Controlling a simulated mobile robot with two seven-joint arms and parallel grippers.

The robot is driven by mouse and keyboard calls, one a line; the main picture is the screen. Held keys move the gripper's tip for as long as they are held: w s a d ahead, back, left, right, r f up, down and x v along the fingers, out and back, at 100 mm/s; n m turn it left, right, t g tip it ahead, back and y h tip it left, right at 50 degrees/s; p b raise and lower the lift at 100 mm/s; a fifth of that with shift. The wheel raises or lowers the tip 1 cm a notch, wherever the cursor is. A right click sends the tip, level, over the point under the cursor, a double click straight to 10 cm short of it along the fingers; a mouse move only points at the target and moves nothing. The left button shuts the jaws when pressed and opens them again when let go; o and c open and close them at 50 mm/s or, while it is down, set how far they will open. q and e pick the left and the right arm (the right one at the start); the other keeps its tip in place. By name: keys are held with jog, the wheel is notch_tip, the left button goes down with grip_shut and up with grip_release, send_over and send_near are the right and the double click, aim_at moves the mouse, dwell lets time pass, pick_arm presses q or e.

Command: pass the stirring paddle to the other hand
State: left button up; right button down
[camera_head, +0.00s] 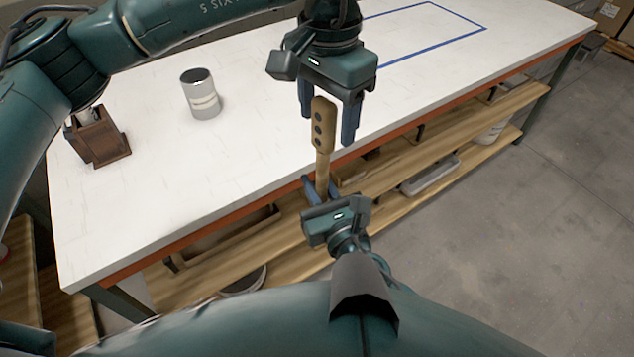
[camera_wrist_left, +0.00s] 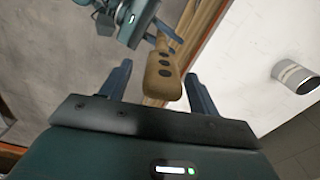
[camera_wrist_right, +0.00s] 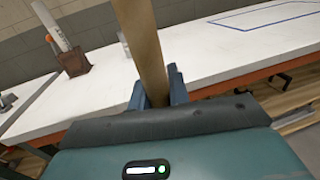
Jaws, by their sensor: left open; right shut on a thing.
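The stirring paddle (camera_head: 323,135) is wooden, with dark round spots on its wide upper end. It stands nearly upright in front of the table's front edge. My right gripper (camera_head: 318,188) is shut on its lower part; the paddle also rises from between the fingers in the right wrist view (camera_wrist_right: 146,50). My left gripper (camera_head: 329,122) is above, pointing down, with its fingers open on either side of the paddle's wide end. In the left wrist view that end (camera_wrist_left: 163,78) lies between the open fingers (camera_wrist_left: 155,88), with gaps showing on both sides.
The white table (camera_head: 150,210) has a grey can (camera_head: 201,95) and a brown wooden holder (camera_head: 100,140) on its left part. A blue outline (camera_head: 440,45) marks the far right. Wooden shelves (camera_head: 400,170) with a grey tray (camera_head: 430,176) run below the table.

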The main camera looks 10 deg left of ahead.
pick_arm(q)
notch_tip(320, 180, up, 10)
jog(key=shift+d+f, duration=0.1)
jog(key=s+d+f+n+g+h, duration=0.2)
jog(key=s+d+n+g+h, duration=0.2)
jog(key=d+n+g+h, duration=0.45)
jog(key=w+a+n+t+h, duration=0.3)
jog(key=w+n+t+h, duration=0.4)
jog(key=n, duration=0.6)
jog(key=w+a+n+t+h, duration=0.3)
jog(key=w+n+t+h, duration=0.35)
jog(key=n, duration=0.75)
jog(key=w+a+f+n+t+y, duration=0.1)
jog(key=a+f+n+t+y, duration=0.7)
jog(key=n, duration=0.5)
jog(key=w+a+f+n+t+y, duration=0.1)
jog(key=a+f+n+t+y, duration=0.4)
jog(key=f+n, duration=0.65)
jog(key=s+a+f+n+g+y, duration=0.2)
jog(key=s+f+n+g+y, duration=0.4)
jog(key=s+f+n, duration=1.1)
jog(key=s+f+g, duration=0.2)
jog(key=s+f, duration=0.4)
jog(key=s, duration=0.3)
jog(key=shift+a+f, duration=0.15)
jog(key=shift+f, duration=0.2)
